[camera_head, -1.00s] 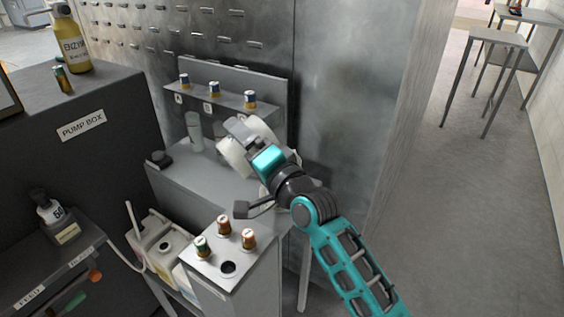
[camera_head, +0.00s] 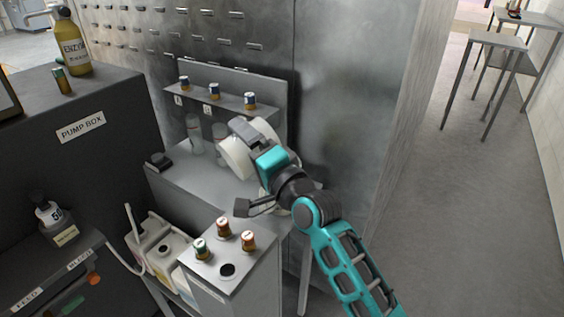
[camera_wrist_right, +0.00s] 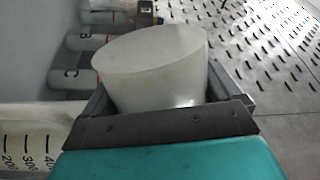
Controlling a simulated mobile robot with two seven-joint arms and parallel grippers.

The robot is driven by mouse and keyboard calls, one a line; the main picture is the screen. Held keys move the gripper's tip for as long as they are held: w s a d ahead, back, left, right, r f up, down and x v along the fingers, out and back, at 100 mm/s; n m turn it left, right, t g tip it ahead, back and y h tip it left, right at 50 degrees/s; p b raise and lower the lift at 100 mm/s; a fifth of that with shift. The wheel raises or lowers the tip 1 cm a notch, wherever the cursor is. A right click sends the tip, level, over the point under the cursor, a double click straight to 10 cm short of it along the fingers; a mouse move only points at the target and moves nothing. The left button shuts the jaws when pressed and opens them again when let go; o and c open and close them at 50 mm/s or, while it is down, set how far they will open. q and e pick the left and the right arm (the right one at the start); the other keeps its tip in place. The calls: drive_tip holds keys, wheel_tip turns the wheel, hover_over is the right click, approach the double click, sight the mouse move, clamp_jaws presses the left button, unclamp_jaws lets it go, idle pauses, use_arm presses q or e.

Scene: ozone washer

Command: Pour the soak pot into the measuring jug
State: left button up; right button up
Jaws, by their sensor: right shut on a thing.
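The soak pot is a plain off-white cylinder (camera_head: 236,158) in the head view, held tilted over the grey bench. My right gripper (camera_head: 246,142) is shut on it; in the right wrist view the pot (camera_wrist_right: 155,72) sits between the dark fingers. What is inside it cannot be seen. The measuring jug (camera_wrist_right: 30,138) shows at the lower left of the right wrist view, pale with marks 200, 300 and 400, below the pot. In the head view the jug is mostly hidden behind my gripper and wrist. My left gripper is not in view.
Clear bottles (camera_head: 194,134) stand at the back of the bench (camera_head: 190,180), under a shelf (camera_head: 232,99) with small capped vials. The pump box (camera_head: 85,150) is at left. Open floor lies right.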

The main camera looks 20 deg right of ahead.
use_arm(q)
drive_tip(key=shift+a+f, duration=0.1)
use_arm(e)
drive_tip(key=shift+d+r, duration=0.1)
drive_tip(key=shift+d, duration=0.05)
drive_tip(key=shift+w+d+m, duration=0.1)
drive_tip(key=shift+m, duration=0.2)
use_arm(q)
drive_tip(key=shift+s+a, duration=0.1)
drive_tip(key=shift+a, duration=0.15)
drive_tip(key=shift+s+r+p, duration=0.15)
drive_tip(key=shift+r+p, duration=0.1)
drive_tip(key=shift+p, duration=0.45)
use_arm(e)
drive_tip(key=shift+w+d+r+m, duration=0.1)
drive_tip(key=shift+d+r+m, duration=0.15)
drive_tip(key=shift+d+m, duration=0.2)
use_arm(q)
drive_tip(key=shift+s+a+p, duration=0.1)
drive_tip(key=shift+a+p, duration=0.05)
drive_tip(key=shift+p, duration=0.15)
use_arm(e)
drive_tip(key=shift+r+m, duration=0.1)
drive_tip(key=shift+m, duration=0.25)
